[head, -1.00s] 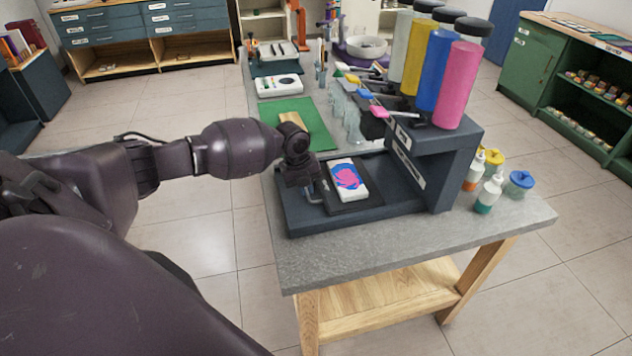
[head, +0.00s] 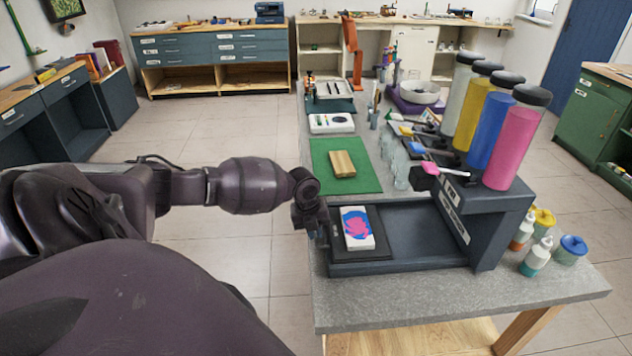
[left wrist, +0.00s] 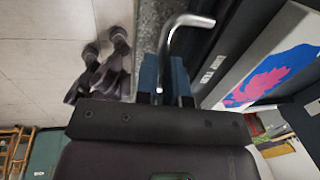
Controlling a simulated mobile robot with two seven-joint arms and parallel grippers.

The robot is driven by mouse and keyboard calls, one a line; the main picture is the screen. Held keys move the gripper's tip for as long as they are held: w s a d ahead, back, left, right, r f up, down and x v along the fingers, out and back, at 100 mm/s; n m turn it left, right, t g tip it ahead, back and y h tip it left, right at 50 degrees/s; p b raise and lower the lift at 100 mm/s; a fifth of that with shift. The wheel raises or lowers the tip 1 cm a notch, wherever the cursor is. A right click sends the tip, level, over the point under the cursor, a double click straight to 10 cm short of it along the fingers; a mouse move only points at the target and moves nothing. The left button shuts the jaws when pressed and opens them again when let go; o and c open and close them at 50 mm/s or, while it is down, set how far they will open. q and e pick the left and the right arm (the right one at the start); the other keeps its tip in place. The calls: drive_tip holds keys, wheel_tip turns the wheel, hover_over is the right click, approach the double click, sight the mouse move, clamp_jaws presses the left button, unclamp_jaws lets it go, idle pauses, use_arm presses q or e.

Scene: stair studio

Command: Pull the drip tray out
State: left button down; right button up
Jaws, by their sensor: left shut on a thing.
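The drip tray (head: 379,252) is a flat dark plate at the left end of the dark dispenser base (head: 430,256). A white block with pink and blue paint (head: 357,229) lies on it; the block also shows in the left wrist view (left wrist: 272,75). My left gripper (head: 318,237) is at the tray's left side. In the left wrist view its blue fingers (left wrist: 166,82) are shut on the bent metal handle (left wrist: 178,32). In the head view the handle is largely hidden by the gripper. My right gripper is not in view.
The dispenser carries clear, yellow, blue and pink (head: 507,145) cylinders. Small bottles (head: 537,256) stand to its right. A green mat (head: 325,158) with a wooden block (head: 343,164) lies behind. The tabletop (head: 450,304) in front is clear, and open floor (head: 235,245) lies left of it.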

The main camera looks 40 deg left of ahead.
use_arm(q)
drive_tip(key=c, duration=1.3)
unclamp_jaws()
drive_tip(key=shift+w, duration=0.1)
drive_tip(key=shift+o, duration=0.5)
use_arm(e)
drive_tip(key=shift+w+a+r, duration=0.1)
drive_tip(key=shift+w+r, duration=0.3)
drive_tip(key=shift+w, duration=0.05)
use_arm(q)
wheel_tip(320, 180, up, 11)
drive_tip(key=s+a, duration=0.1)
drive_tip(key=shift+s+f, duration=0.2)
drive_tip(key=shift+s, duration=0.1)
drive_tip(key=shift+a, duration=0.1)
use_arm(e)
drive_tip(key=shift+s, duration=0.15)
